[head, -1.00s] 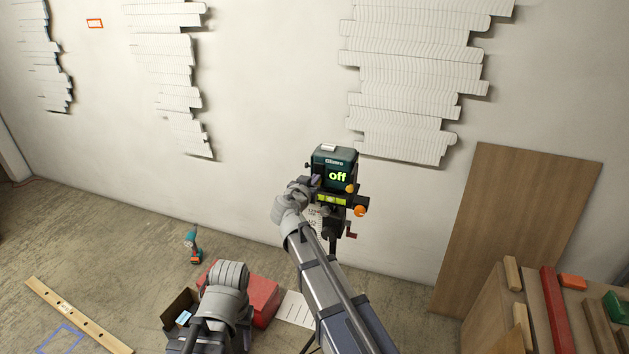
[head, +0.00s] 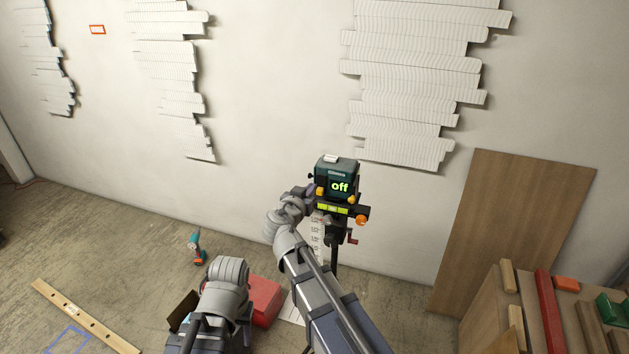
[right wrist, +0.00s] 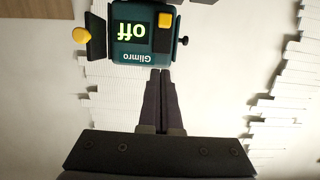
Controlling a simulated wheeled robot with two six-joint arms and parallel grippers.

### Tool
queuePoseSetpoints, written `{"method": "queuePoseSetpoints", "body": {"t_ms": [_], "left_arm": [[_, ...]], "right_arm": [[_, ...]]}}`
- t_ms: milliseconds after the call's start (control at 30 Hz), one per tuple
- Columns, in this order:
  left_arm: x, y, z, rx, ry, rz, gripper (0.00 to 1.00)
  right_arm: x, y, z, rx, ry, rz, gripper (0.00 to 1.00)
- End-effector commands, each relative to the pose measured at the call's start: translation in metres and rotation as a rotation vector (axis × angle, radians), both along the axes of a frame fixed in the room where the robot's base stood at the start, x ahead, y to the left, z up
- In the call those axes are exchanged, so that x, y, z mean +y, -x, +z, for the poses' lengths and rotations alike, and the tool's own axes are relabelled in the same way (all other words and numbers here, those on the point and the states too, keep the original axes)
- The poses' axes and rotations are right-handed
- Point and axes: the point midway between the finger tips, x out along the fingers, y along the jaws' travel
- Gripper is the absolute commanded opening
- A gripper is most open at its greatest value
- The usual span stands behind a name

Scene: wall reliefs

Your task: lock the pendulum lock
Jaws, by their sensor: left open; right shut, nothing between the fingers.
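A dark teal laser level (head: 337,172) stands on a stand in front of the wall, its green display reading "off". It also shows upside down in the right wrist view (right wrist: 140,42). A yellow slider block (head: 320,191) sits at the left of its face, seen also in the right wrist view (right wrist: 166,19). My right gripper (head: 309,188) is just left of the level; its fingers (right wrist: 166,72) are shut and empty, apparently apart from the slider. My left gripper (head: 205,335) is low at left, away from the level, its fingers mostly hidden by its wrist.
A yellow knob (head: 351,199) and an orange knob (head: 362,220) sit at the level's right, above a red-handled crank (head: 352,238). A brown board (head: 515,230) leans on the wall. A drill (head: 196,245) and a red case (head: 265,297) stand on the floor.

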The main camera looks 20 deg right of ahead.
Motion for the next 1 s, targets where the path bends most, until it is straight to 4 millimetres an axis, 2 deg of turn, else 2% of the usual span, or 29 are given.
{"method": "queuePoseSetpoints", "body": {"t_ms": [33,200,767,867,967,1000], "left_arm": [[0.0,0.0,0.003,0.0,0.0,0.001,0.5],[0.0,0.0,0.005,0.0,0.0,0.001,0.5],[0.0,0.0,0.005,0.0,0.0,0.001,0.5],[0.0,0.0,-0.002,0.0,0.0,0.001,0.5],[0.0,0.0,-0.015,0.0,0.0,0.0,0.5],[0.0,0.0,-0.021,0.0,0.0,0.0,0.5]], "right_arm": [[0.004,0.007,0.003,0.0,0.0,0.002,0.0],[0.011,0.017,0.005,0.0,0.0,0.001,0.0],[0.013,0.02,0.004,0.006,0.0,-0.001,0.0],[0.012,0.031,-0.014,0.071,-0.001,-0.015,0.0],[0.014,0.059,-0.056,0.246,-0.005,-0.027,0.0],[0.018,0.075,-0.078,0.347,-0.01,-0.021,0.0]]}}
